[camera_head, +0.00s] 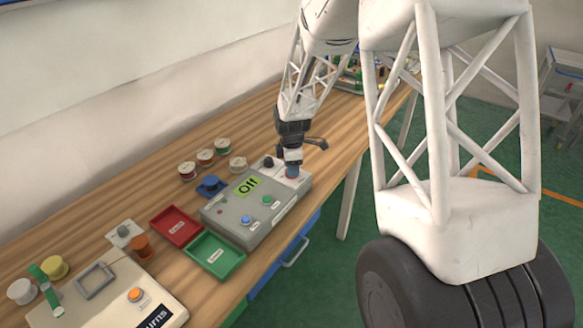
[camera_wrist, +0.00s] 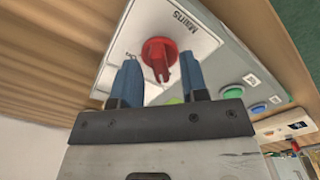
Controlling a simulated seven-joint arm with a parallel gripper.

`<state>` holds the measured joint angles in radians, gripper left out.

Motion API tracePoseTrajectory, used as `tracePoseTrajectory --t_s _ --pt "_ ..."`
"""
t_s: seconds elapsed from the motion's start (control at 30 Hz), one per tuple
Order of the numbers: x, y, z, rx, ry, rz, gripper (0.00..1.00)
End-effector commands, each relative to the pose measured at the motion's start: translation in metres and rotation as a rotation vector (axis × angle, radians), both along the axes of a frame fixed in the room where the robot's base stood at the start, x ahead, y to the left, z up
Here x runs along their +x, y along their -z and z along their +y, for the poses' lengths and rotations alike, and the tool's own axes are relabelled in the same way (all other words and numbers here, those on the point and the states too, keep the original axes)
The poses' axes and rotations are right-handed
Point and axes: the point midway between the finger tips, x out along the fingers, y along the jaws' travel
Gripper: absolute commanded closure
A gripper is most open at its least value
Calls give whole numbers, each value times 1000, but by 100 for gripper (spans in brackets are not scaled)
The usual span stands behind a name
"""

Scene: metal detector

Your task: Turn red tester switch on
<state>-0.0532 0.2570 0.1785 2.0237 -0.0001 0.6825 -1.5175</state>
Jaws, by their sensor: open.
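The grey tester box (camera_head: 278,212) sits on the bench, and its green display (camera_head: 247,186) reads "Off". In the wrist view the red rotary switch (camera_wrist: 157,50) is on a pale panel labelled "Mains", its ridge pointing toward my gripper. My gripper (camera_wrist: 159,66) is open, with one blue finger on each side of the switch's lower end. I cannot tell whether the fingers touch it. In the head view my gripper (camera_head: 292,172) is over the far right end of the box and hides most of the switch.
A red tray (camera_head: 176,227) and a green tray (camera_head: 215,256) lie left of the box. Several spools (camera_head: 205,157) and a blue item (camera_head: 210,186) stand behind it. A second beige device (camera_head: 110,300) is at the front left. The box also carries blue and green buttons.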

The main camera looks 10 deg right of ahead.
Motion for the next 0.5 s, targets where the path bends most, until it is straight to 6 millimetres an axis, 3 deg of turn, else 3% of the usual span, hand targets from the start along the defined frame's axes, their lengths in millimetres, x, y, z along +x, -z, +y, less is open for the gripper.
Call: tracePoseTrajectory --t_s 0.37,0.5 --pt "0 5 0 0 0 0 60" --pt "0 5 0 0 0 0 76"
